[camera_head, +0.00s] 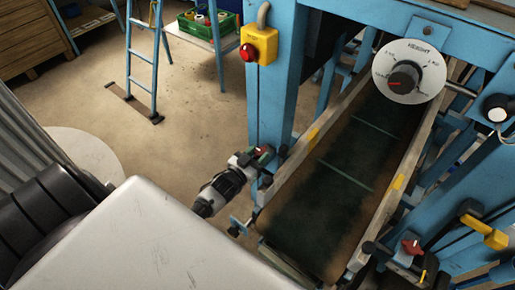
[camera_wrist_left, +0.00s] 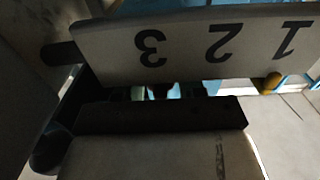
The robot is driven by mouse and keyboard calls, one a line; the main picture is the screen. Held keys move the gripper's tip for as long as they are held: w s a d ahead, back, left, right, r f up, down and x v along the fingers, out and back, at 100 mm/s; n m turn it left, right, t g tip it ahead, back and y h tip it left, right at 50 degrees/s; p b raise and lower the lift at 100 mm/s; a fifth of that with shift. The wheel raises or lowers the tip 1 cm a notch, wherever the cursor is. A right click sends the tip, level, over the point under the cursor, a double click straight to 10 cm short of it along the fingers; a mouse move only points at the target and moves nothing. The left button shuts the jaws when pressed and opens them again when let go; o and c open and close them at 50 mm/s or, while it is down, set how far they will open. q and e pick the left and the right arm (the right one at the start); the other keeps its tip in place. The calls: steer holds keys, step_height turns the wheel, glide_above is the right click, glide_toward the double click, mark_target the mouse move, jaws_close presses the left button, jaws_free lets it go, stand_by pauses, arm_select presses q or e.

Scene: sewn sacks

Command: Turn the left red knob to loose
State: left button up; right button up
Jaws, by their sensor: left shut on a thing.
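The left red knob (camera_head: 264,150) shows as a small red patch at the near left side of the conveyor frame. My left gripper (camera_head: 252,157) reaches it from the lower left and is shut on it, covering most of it. How far the knob is turned cannot be seen. In the left wrist view a pale scale plate (camera_wrist_left: 210,42) with upside-down numbers 1, 2 and 3 spans the top, with a yellow piece (camera_wrist_left: 272,83) at its lower edge. The knob itself is not clear there. My right gripper is not in view.
The dark conveyor belt (camera_head: 335,185) runs away to the right. The right red knob (camera_head: 410,246) sits on its other side. A HEIGHT dial (camera_head: 409,70) and a yellow box with a red button (camera_head: 259,45) are above. A blue ladder (camera_head: 142,60) stands behind.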

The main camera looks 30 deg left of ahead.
arm_select(q)
steer(key=shift+r, duration=0.1)
stand_by(0.4)
steer(key=o, duration=0.9)
steer(key=s+b, duration=0.2)
steer(key=s, duration=0.8)
steer(key=shift+s+a, duration=0.35)
